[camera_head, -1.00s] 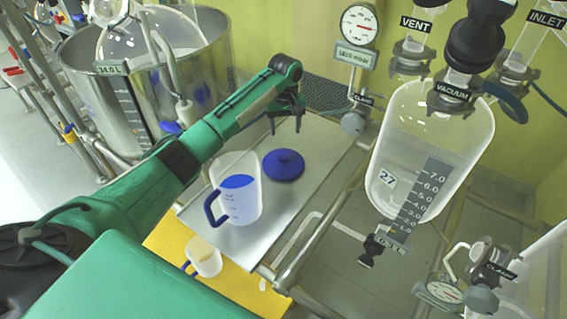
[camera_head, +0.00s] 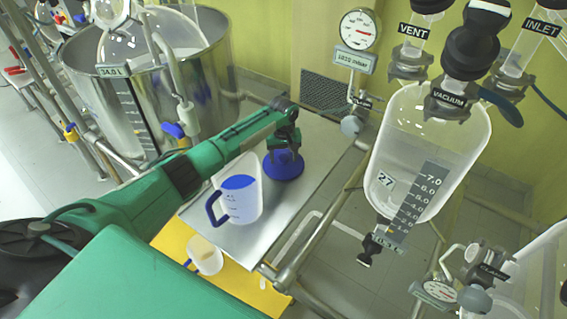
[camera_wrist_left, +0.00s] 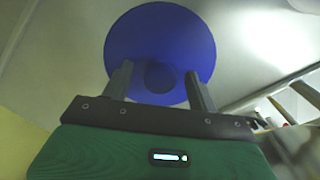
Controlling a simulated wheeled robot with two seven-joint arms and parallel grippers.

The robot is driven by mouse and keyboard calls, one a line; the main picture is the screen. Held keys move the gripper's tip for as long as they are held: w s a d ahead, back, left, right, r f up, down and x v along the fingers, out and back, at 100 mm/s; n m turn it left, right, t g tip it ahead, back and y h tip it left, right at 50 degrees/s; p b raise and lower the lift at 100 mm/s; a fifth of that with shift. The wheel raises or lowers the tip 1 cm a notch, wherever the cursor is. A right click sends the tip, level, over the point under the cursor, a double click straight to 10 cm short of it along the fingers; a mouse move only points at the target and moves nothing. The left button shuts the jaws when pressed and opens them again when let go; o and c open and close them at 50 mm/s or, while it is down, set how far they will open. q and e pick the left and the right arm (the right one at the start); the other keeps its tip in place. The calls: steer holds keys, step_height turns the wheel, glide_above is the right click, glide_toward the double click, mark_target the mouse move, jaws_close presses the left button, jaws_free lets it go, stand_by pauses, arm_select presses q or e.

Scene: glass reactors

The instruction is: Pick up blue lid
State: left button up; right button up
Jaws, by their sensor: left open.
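The blue lid (camera_head: 284,168) lies on the metal shelf (camera_head: 262,231), just behind the jug with blue contents. It is round with a small knob. My left gripper (camera_head: 284,148) is directly over the lid, pointing down, and hides part of it. In the left wrist view the lid (camera_wrist_left: 160,45) shows as a blue disc, its knob (camera_wrist_left: 159,76) between the two fingertips of my open left gripper (camera_wrist_left: 158,82). The fingers stand apart on either side of the knob; I cannot tell whether they touch the lid. My right gripper is not in view.
The clear jug with a blue handle (camera_head: 241,203) stands on the shelf close in front of the lid. A smaller jug (camera_head: 207,257) stands on a yellow surface (camera_head: 172,236). A steel vessel (camera_head: 165,90) is at the left; a glass reactor (camera_head: 425,150) hangs at the right.

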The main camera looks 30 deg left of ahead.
arm_select(q)
steer(key=shift+c, duration=0.7)
steer(key=c, duration=1)
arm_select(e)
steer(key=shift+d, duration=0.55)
arm_select(q)
steer(key=shift+o, duration=0.2)
steer(key=shift+r, duration=0.1)
